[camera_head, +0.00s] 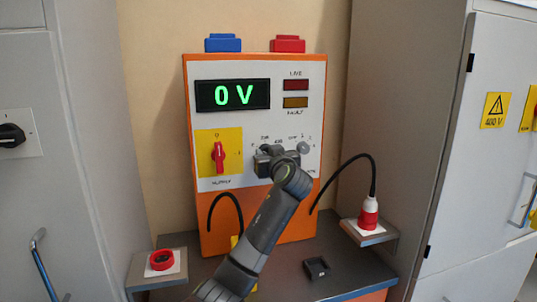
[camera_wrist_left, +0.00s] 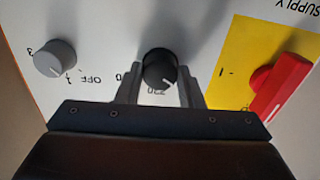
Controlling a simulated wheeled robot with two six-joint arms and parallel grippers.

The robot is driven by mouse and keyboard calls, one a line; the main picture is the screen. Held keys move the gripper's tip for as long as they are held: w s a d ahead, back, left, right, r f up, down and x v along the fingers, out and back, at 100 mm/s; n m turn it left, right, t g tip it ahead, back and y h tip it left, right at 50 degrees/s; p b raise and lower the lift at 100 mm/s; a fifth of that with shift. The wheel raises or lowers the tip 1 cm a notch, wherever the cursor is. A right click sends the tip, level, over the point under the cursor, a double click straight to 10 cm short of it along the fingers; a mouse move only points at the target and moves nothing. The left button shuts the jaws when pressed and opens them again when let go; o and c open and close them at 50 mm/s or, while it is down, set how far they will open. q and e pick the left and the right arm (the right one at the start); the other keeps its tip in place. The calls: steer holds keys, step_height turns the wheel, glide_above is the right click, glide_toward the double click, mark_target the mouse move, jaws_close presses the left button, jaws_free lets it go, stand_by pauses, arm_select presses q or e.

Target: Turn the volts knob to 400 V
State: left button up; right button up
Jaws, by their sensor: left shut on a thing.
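The black volts knob (camera_wrist_left: 160,68) sits on the white panel and shows between the two fingers of my left gripper (camera_wrist_left: 160,88) in the left wrist view. The gripper is shut on it. My right gripper is not in view.
A red supply switch (camera_head: 219,156) on a yellow plate is left of the gripper. A grey knob (camera_head: 303,147) is to the right; it also shows in the wrist view (camera_wrist_left: 54,57). A red plug (camera_head: 368,213) with a black cable stands at right. Grey cabinets flank the orange unit.

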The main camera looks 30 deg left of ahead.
arm_select(q)
steer(key=shift+w+f+m+p, duration=0.1)
steer(key=shift+m+p, duration=9.6)
steer(key=shift+m, duration=2.2)
steer(key=o, duration=1)
steer(key=shift+f, duration=0.1)
steer(key=shift+d, duration=0.1)
steer(key=b+v, duration=0.4)
steer(key=v, duration=1.3)
steer(key=shift+d+b, duration=0.2)
steer(key=shift+b, duration=0.1)
